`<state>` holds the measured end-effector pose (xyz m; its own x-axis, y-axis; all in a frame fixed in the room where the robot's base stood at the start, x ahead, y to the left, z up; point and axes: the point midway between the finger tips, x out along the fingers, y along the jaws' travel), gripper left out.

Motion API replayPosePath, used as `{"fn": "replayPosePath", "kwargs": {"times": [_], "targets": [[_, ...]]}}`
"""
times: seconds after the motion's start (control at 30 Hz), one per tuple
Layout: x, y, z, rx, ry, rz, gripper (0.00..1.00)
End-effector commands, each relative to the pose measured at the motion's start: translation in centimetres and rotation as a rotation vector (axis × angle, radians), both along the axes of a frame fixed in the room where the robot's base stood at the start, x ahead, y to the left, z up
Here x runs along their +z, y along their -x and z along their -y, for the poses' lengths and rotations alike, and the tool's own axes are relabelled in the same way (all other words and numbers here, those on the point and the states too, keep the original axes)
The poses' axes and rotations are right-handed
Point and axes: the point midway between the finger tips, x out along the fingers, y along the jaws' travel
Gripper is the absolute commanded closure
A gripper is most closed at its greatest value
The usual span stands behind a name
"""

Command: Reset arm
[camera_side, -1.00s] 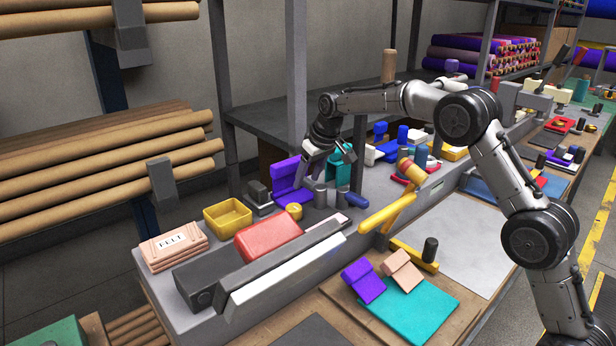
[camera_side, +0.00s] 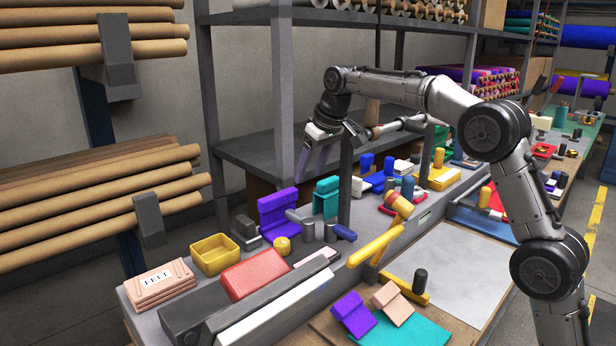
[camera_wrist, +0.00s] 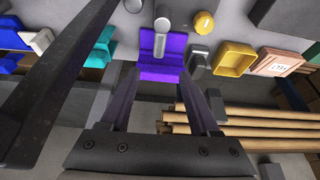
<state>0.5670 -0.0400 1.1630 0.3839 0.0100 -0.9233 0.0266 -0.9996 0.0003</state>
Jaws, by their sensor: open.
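My gripper (camera_side: 313,168) hangs over the grey bench, above and a little right of a purple block with a backrest-like shape (camera_side: 278,215). Its jaws are apart with nothing between them. In the wrist view, my gripper (camera_wrist: 158,80) shows two dark fingers spread wide, and the purple block (camera_wrist: 162,72) lies beyond the gap with a grey cylinder (camera_wrist: 161,30) on or over it. A teal block (camera_side: 326,197) stands right of the purple block in the side view.
A yellow bin (camera_side: 214,254), a pink FELT stack (camera_side: 160,286) and a red block (camera_side: 255,274) sit at the bench's left. A shelf post (camera_side: 285,90) stands close behind my gripper. Brown rolls (camera_wrist: 250,125) lie below the bench edge.

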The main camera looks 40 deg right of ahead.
Motion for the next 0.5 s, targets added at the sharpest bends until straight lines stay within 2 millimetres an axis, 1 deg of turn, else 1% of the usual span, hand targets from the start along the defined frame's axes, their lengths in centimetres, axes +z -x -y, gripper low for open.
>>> {"fn": "replayPosePath", "kwargs": {"times": [0.37,0.43,0.47,0.5], "targets": [[0.0,0.0,0.0,0.0,0.0,0.0,0.38],[0.4,0.1,-0.2,0.003,0.001,0.008,0.38],[1.0,0.2,-0.2,0.004,0.001,0.017,0.38],[1.9,0.5,-0.4,0.006,0.003,0.034,0.38]]}}
